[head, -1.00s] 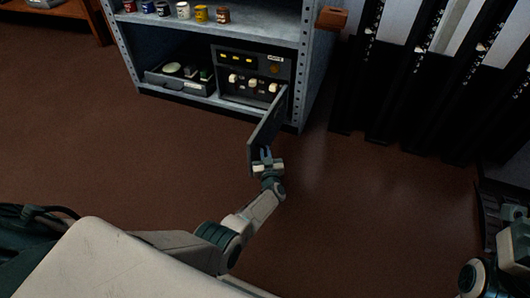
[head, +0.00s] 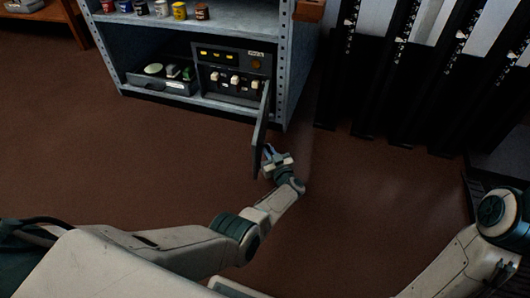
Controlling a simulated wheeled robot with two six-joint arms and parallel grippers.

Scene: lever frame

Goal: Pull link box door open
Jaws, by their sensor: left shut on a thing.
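The link box (head: 213,85) is a dark panel unit on the lower shelf of a grey metal rack, with yellow and white parts on its front. Its dark door (head: 261,132) stands wide open, hinged at the box's right side and swung out past the shelf edge over the floor. It looks nearly edge-on. My left gripper (head: 269,154) is at the door's outer end, on its right side, and is shut on the door. The exact gripped part is partly hidden. My right arm shows at the lower right, but its gripper is out of view.
A grey tray (head: 160,84) with several small items sits left of the box. Several small cans (head: 161,8) stand on the shelf above. The rack's right post (head: 286,60) is close to the door's hinge side. Dark upright racks stand at the right. The brown floor (head: 130,150) is clear.

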